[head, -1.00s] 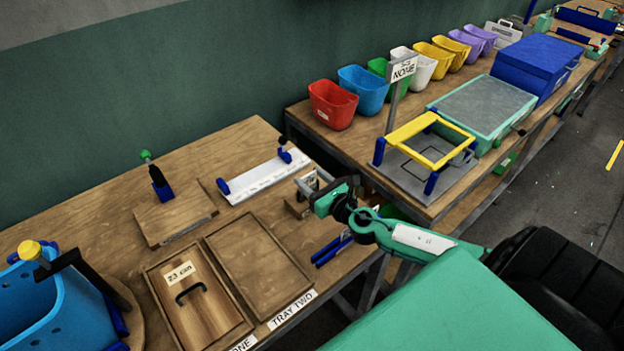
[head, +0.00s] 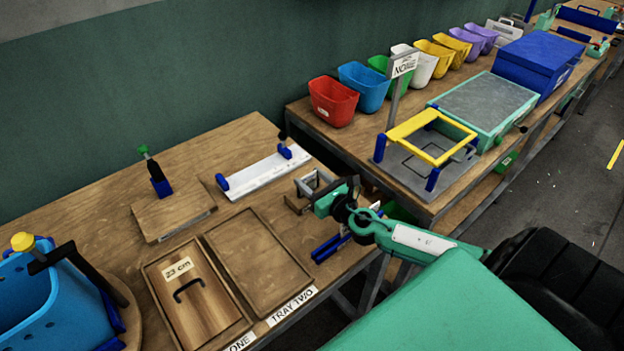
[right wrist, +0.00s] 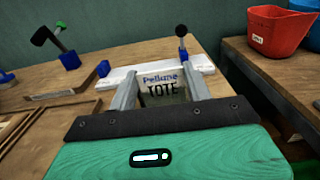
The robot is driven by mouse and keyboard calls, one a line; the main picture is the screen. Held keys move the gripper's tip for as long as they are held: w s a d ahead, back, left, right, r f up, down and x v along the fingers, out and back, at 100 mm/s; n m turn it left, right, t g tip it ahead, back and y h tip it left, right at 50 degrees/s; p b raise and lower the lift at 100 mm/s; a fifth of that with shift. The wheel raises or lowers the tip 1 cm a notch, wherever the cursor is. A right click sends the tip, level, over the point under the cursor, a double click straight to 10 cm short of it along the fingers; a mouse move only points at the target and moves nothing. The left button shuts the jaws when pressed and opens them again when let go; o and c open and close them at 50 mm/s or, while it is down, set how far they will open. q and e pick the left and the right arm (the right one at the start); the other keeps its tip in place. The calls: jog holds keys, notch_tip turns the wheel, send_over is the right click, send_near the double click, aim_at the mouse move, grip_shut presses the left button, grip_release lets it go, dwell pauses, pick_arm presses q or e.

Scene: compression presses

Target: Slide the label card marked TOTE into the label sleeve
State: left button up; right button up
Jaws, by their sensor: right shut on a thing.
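The label card marked TOTE (right wrist: 163,91) shows between the two fingers in the right wrist view, with blue lettering above the dark word TOTE. My right gripper (right wrist: 158,88) is shut on it. In the head view my right gripper (head: 308,184) is at the right side of the near table, beside a small brown piece (head: 296,204); the card's face cannot be made out there. A wooden board (head: 172,209) has a grey strip (head: 187,227) along its front edge; I cannot tell whether this is the label sleeve. My left gripper is not in view.
A white rail (head: 262,172) with blue ends lies behind the gripper. The second table holds bins and a yellow frame (head: 407,126).

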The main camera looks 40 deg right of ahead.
jog(key=shift+f, duration=0.4)
jog(key=o, duration=1)
notch_tip(320, 180, up, 20)
jog(key=p, duration=0.2)
jog(key=shift+r, duration=0.25)
jog(key=shift+f, duration=0.1)
